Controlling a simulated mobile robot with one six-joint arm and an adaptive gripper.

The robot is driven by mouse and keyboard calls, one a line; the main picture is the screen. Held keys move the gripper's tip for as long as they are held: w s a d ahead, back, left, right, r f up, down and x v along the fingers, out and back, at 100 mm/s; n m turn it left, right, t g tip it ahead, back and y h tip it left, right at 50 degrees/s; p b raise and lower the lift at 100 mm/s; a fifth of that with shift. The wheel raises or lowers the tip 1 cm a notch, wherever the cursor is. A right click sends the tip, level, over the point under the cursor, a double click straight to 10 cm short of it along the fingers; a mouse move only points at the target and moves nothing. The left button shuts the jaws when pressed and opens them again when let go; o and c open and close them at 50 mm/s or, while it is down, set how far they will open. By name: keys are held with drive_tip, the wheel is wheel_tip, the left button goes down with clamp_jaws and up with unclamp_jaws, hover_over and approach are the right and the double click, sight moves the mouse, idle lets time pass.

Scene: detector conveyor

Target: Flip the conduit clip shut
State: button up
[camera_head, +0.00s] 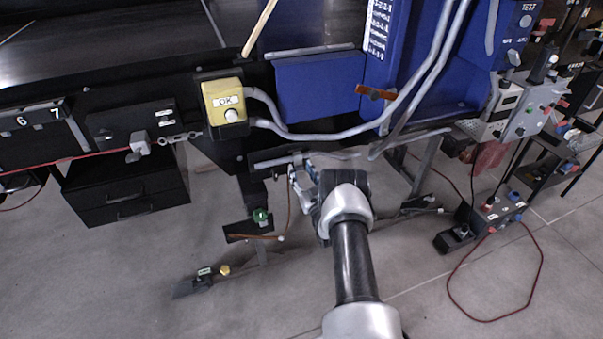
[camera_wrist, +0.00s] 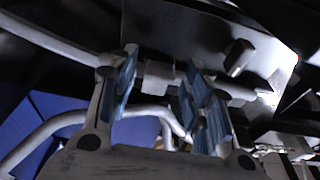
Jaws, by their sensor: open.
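My gripper (camera_head: 300,170) is at the underside of the black conveyor frame, below the yellow OK box's level, near a grey conduit (camera_head: 335,155). In the wrist view my gripper (camera_wrist: 163,92) is open, with blue pads on both sides. A small grey block (camera_wrist: 158,77) on a grey conduit shows between the fingers, apart from the left pad. I cannot tell whether this block is the conduit clip. A dark knob-like part (camera_wrist: 238,57) sticks out from a dark plate to the right. An orange-brown bar (camera_head: 376,92) lies beside the conduits on the blue housing.
The yellow OK box (camera_head: 223,104) is up and to the left, with grey conduits curving from it. A blue panel (camera_head: 316,88) is above my gripper. Black drawers (camera_head: 125,197) are at left, and control boxes (camera_head: 500,210) at right.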

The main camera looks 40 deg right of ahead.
drive_tip(key=shift+f, duration=0.1)
drive_tip(key=v, duration=1.2)
idle(0.4)
